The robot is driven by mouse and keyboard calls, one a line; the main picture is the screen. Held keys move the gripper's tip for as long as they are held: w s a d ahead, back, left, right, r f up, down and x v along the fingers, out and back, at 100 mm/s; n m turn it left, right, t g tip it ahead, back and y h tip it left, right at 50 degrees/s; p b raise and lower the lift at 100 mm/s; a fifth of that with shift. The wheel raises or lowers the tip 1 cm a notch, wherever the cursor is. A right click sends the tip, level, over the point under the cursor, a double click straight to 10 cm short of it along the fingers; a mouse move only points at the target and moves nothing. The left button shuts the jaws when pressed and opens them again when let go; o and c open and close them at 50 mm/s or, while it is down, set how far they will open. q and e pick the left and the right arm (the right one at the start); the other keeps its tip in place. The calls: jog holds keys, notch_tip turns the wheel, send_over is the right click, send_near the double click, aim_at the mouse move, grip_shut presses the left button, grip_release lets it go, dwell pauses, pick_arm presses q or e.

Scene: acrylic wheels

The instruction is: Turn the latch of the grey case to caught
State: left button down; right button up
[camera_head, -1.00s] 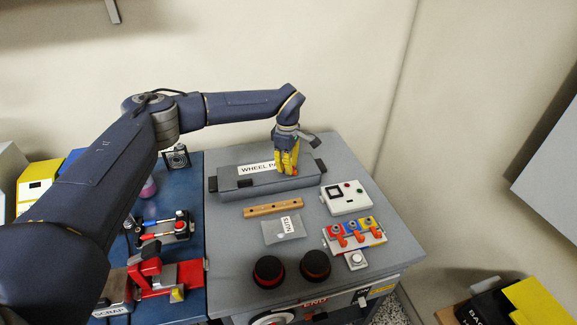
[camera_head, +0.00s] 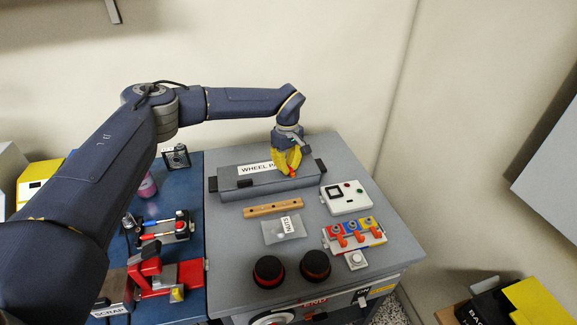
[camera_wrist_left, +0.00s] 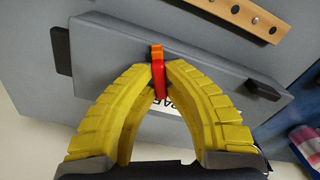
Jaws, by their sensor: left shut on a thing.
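The grey case (camera_head: 262,187) lies on the grey bench top, with a white label partly reading "WHEEL" on it; the rest of the label is hidden by my gripper. It also shows in the left wrist view (camera_wrist_left: 200,75). The small red and orange latch (camera_wrist_left: 157,75) stands at the case's edge. My left gripper (camera_wrist_left: 158,68), with yellow ribbed fingers, is shut on the latch, its fingertips on both sides of it. In the head view the left gripper (camera_head: 290,171) comes down over the right half of the case. My right gripper is not in view.
A wooden strip (camera_head: 273,208), a clear bag (camera_head: 284,230) and two black-and-red knobs lie in front of the case. A white button box (camera_head: 346,197) and a coloured switch block (camera_head: 354,234) stand to the right. A red clamp fixture (camera_head: 152,270) is at left.

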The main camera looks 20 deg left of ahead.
pick_arm(q)
jog(key=shift+m, duration=0.4)
jog(key=m, duration=0.4)
jog(key=c, duration=1.3)
grip_release()
jog(key=shift+r, duration=3.5)
